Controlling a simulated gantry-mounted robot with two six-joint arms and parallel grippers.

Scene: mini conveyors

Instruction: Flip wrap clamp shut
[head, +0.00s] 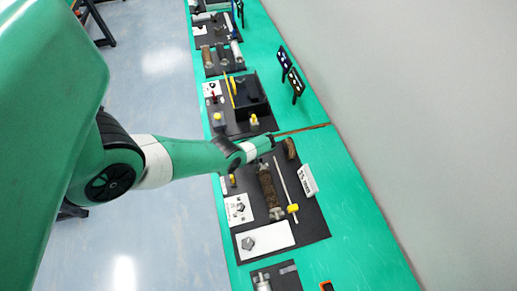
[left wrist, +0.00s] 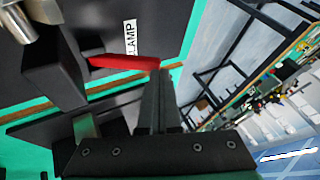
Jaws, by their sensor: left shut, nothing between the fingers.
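In the left wrist view, a red clamp lever (left wrist: 122,62) sticks out sideways from a black block (left wrist: 50,72). A label reading "CLAMP" (left wrist: 130,38) lies on the dark mat beyond it. My left gripper (left wrist: 157,85) is shut and empty, with its fingertips close by the lever's free right end; I cannot tell whether they touch. In the head view, my left gripper (head: 268,143) is small, over the far part of the near station, and the clamp cannot be made out there. My right gripper is not in view.
The near dark mat (head: 318,222) holds a brown roll (head: 267,188), a yellow knob (head: 293,208), a white panel (head: 265,240) and a small sign (head: 308,180). A black box (head: 250,95) stands farther back. The green bench (head: 355,215) is mostly clear at right.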

